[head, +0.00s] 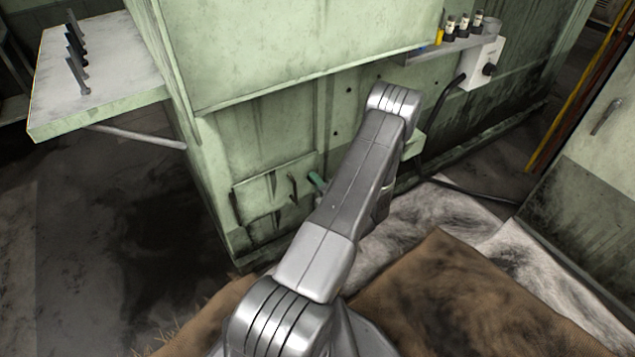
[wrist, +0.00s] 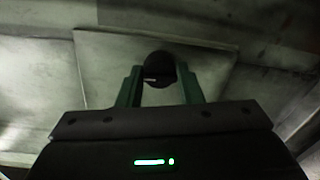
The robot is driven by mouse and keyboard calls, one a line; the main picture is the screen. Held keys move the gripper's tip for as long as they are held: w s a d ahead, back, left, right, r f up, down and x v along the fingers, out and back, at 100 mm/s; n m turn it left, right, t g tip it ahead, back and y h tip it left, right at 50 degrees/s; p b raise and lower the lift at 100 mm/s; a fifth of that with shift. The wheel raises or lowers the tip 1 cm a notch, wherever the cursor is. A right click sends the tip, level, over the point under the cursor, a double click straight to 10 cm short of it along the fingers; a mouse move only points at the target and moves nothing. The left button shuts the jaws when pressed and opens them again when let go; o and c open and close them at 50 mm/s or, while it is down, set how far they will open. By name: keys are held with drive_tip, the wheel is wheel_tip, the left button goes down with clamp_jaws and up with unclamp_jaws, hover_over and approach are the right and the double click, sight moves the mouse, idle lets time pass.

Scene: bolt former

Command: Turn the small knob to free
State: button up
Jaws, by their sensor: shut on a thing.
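The small knob (wrist: 157,65) is dark and round, with a short pale mark low on its face. It stands out from a pale metal plate (wrist: 104,72) in the wrist view. My gripper (wrist: 158,78) has its two green fingers on either side of the knob and is shut on it. In the head view my own arm covers the knob, and most of my gripper is hidden. Which way the knob is turned is hard to tell from the dark wrist picture.
The pale green machine (head: 290,65) fills the middle. A low panel with a small handle (head: 293,188) is left of my arm. A shelf (head: 95,75) with several dark upright pins juts out at left. A white box (head: 484,62) with a black cable is at upper right.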

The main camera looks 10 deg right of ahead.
drive_tip(key=shift+m, duration=0.6)
drive_tip(key=o, duration=0.9)
drive_tip(key=shift+o, duration=0.2)
drive_tip(key=p+v, duration=0.3)
drive_tip(key=v, duration=1)
drive_tip(key=shift+s, duration=0.4)
drive_tip(key=shift+d+r, duration=0.1)
drive_tip(key=shift+r, duration=0.05)
drive_tip(key=b+x, duration=0.2)
drive_tip(key=x, duration=1.1)
drive_tip(key=shift+w+b, duration=0.4)
